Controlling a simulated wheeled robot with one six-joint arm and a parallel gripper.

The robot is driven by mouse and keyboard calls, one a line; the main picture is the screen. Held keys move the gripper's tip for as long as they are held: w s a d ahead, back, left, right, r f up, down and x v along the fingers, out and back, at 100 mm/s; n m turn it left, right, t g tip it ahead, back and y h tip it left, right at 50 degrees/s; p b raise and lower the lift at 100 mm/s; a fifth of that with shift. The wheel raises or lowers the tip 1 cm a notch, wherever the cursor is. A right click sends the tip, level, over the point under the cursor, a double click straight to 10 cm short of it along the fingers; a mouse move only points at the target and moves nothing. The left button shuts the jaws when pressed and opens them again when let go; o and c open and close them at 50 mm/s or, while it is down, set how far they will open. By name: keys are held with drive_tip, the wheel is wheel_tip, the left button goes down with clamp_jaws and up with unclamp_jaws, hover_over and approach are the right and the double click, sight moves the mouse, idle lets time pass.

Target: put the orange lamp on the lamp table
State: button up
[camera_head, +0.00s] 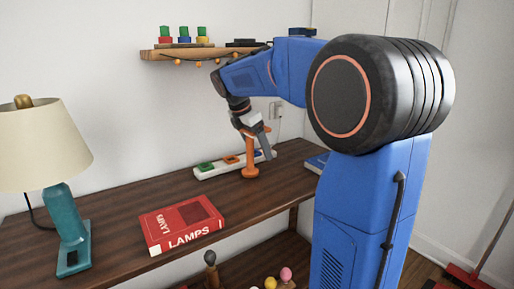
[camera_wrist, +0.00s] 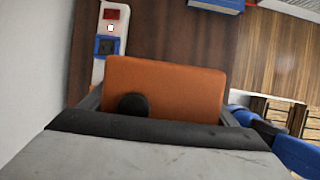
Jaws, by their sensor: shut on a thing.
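The orange lamp (camera_head: 250,172) is upright over the dark wooden table (camera_head: 128,205), near its back edge and in front of the power strip. My gripper (camera_head: 257,138) is shut on the lamp's upper part. In the wrist view the orange lamp (camera_wrist: 185,85) fills the space between the fingers, with a round black spot on it. My gripper hides part of the lamp's top.
A teal lamp (camera_head: 68,225) with a cream shade stands at the left. A red LAMPS book (camera_head: 182,222) lies at the front. The white power strip (camera_head: 208,168) and a blue book (camera_head: 318,162) are nearby. A wall shelf (camera_head: 165,54) holds colored blocks. Bare tabletop lies between the red book and orange lamp.

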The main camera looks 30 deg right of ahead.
drive_tip(key=shift+f, duration=0.15)
drive_tip(key=o, duration=1.7)
drive_tip(key=v, duration=1.2)
